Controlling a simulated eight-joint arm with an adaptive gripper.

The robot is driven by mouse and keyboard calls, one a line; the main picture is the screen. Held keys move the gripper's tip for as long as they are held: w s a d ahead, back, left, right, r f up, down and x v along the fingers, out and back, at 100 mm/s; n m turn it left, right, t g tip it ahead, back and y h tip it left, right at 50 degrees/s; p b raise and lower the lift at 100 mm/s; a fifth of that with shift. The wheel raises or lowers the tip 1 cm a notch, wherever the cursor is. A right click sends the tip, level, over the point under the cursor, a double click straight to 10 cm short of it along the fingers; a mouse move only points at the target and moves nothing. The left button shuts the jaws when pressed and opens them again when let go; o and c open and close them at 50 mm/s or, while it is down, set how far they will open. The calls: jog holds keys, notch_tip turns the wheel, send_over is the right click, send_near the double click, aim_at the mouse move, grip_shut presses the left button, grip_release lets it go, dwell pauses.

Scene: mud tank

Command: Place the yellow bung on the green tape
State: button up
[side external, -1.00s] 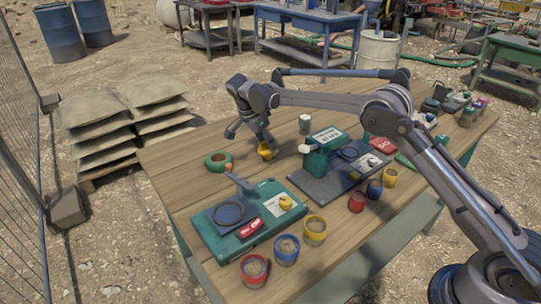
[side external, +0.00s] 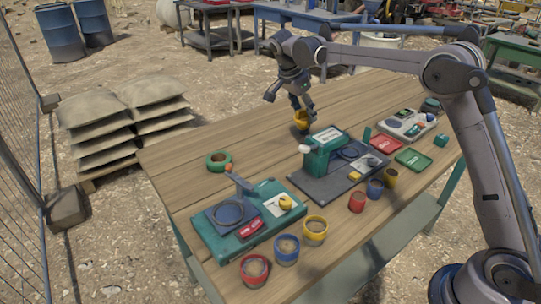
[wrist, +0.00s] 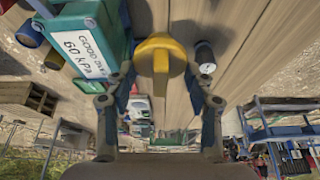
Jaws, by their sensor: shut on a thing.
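The yellow bung (side external: 300,121) is held in my gripper (side external: 299,110), over the far part of the wooden table. In the wrist view, the bung (wrist: 160,60) shows between the fingers, with a raised bar across its top. The green tape (side external: 218,161) is a ring lying flat on the table, to the left of and nearer than my gripper in the side view. My gripper and the bung are well apart from the tape. The tape cannot be made out in the wrist view.
A green device (side external: 318,158) on a dark base stands just in front of my gripper. A green unit (side external: 248,222) with a dark ring lies nearer. A small dark and white cylinder (wrist: 204,55) stands beside the bung.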

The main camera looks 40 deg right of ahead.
jog(key=shift+d+r, duration=0.1)
jog(key=shift+r, duration=0.05)
jog(key=shift+w+a+n+t, duration=0.1)
jog(key=shift+a+n+t, duration=0.15)
jog(key=shift+n, duration=0.25)
jog(key=w+a+r+n+t+y, duration=0.1)
jog(key=w+a+n+t, duration=0.3)
jog(key=n, duration=0.4)
jog(key=n+y, duration=0.4)
jog(key=n, duration=0.5)
send_over(218, 158)
notch_tip(218, 158, down, 5)
jog(key=shift+f, duration=1.8)
jog(key=shift+f, duration=0.15)
jog(key=o, duration=1)
jog(key=shift+o, duration=0.2)
